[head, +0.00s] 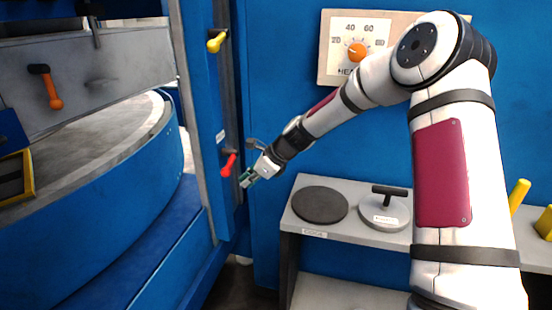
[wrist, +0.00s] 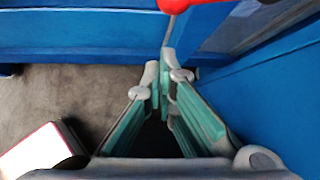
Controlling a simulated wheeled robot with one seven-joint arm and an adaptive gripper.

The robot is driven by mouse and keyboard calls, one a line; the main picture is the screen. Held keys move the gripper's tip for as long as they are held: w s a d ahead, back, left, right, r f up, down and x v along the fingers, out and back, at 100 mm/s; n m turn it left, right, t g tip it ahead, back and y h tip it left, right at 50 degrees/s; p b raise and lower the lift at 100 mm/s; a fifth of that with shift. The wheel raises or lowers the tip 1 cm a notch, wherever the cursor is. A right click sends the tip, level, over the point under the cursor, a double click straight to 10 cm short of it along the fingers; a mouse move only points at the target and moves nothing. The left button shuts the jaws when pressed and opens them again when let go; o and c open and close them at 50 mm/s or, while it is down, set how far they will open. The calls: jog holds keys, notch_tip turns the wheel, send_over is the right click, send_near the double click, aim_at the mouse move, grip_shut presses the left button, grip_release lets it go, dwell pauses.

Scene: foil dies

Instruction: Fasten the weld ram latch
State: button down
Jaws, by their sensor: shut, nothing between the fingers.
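My gripper (head: 246,180) is shut and empty, with its fingertips low and to the right of a red lever (head: 228,165) on the blue machine frame. In the wrist view the fingertips (wrist: 168,70) meet, and the red lever (wrist: 176,4) shows only in part at the top edge, a little beyond them. I cannot tell whether they touch it. The red lever hangs steeply down from a dark pivot. A yellow lever (head: 216,42) sits higher on the same frame, tilted. No readable label shows which lever is the weld ram latch; a small white label above the red one is illegible.
An orange-handled lever (head: 53,92) is on the grey panel at left. A grey shelf (head: 350,230) holds a dark disc (head: 320,204) and a round die with a handle (head: 383,214). A heat dial (head: 357,52) is on the back wall. A white box (wrist: 42,150) lies lower left.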

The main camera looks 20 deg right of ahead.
jog(key=v, duration=1.4)
jog(key=shift+s+p, duration=0.25)
jog(key=shift+p, duration=0.15)
jog(key=shift+a+r, duration=0.1)
jog(key=shift+a, duration=0.05)
jog(key=s+a+r+n+g+h, duration=0.1)
jog(key=s+a+r+n+h, duration=0.15)
jog(key=s+n, duration=0.45)
jog(key=s+a+r+n+g+h, duration=0.1)
jog(key=s+a+r+n, duration=0.3)
jog(key=s, duration=0.5)
jog(key=s+d+n+t+h, duration=0.1)
jog(key=s+d+n+h, duration=0.1)
jog(key=s+n, duration=1.1)
jog(key=s+r, duration=0.1)
jog(key=s, duration=0.6)
jog(key=shift+d+n, duration=0.25)
jog(key=shift+n, duration=0.15)
jog(key=shift+w+h, duration=0.15)
jog(key=shift+h, duration=0.1)
